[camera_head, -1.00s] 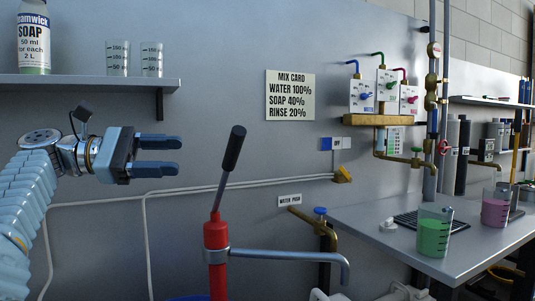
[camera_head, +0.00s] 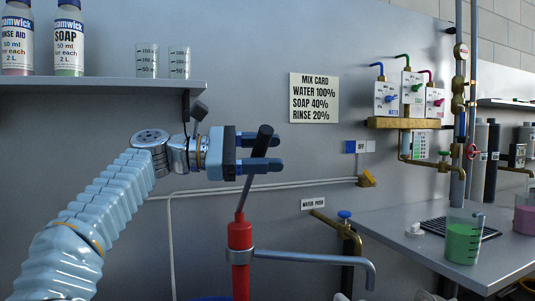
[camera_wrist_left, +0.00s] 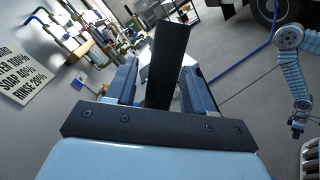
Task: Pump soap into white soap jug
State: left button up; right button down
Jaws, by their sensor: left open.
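A red hand pump (camera_head: 240,262) stands upright at lower centre in the head view, with a grey spout (camera_head: 320,258) bent down to the right. Its lever ends in a black handle (camera_head: 261,152), tilted slightly right. My left gripper (camera_head: 268,152) is open at the handle. In the left wrist view, the handle (camera_wrist_left: 168,55) stands between the open fingers of the left gripper (camera_wrist_left: 158,82). I cannot tell whether either finger touches it. My right gripper (camera_wrist_left: 297,129) is small and dark at the wrist view's right edge. I cannot make out a white soap jug.
A shelf (camera_head: 100,86) with bottles and two beakers is above my left arm. A mix card (camera_head: 314,97) hangs on the wall. A brass tap (camera_head: 335,226) is right of the pump. A bench (camera_head: 400,235) holds a green-filled beaker (camera_head: 463,240).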

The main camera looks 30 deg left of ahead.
pick_arm(q)
jog(key=shift+w+d, duration=0.15)
jog(key=shift+d, duration=0.05)
jog(key=shift+c, duration=0.3)
grip_shut()
